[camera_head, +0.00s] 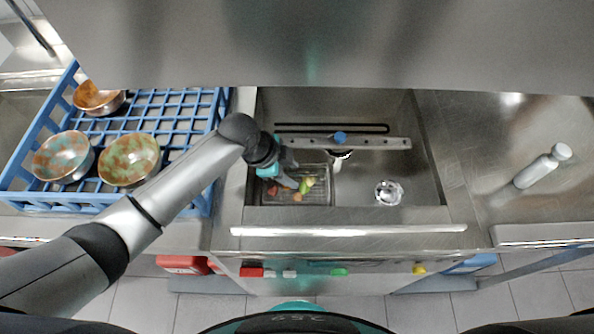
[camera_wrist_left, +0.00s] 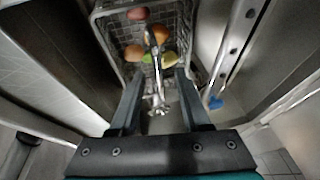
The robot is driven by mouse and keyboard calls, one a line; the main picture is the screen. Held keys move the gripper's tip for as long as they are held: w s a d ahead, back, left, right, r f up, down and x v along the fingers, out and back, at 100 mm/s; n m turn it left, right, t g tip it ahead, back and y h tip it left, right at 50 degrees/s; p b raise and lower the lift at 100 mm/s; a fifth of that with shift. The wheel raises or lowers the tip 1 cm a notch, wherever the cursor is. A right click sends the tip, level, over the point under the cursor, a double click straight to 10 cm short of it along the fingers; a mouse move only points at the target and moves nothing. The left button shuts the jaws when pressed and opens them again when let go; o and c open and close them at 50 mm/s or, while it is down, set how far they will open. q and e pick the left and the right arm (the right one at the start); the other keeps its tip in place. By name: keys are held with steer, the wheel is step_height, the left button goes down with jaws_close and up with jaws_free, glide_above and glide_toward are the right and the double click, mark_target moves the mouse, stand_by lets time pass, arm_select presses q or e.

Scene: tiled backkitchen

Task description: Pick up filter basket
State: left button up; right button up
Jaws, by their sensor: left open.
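The filter basket (camera_head: 313,170) is a small wire mesh basket in the left part of the steel sink well. It holds several red, orange, yellow and green food pieces. In the left wrist view the basket (camera_wrist_left: 184,22) shows at the top, with a metal handle (camera_wrist_left: 155,62) running across its middle towards me. My left gripper (camera_head: 287,177) is over the basket in the head view. In the left wrist view its two fingers (camera_wrist_left: 158,98) are apart, with the handle's near end between them and not clasped. My right gripper is in neither view.
A blue rack (camera_head: 75,198) with several patterned bowls stands on the left counter. A metal bar with a blue knob (camera_head: 340,137) crosses the well behind the basket. A white bottle (camera_head: 541,167) lies on the right counter.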

arm_select(q)
glide_above(300, 191)
steer(key=shift+f+b, duration=0.45)
steer(key=shift+f, duration=1.65)
jaws_close()
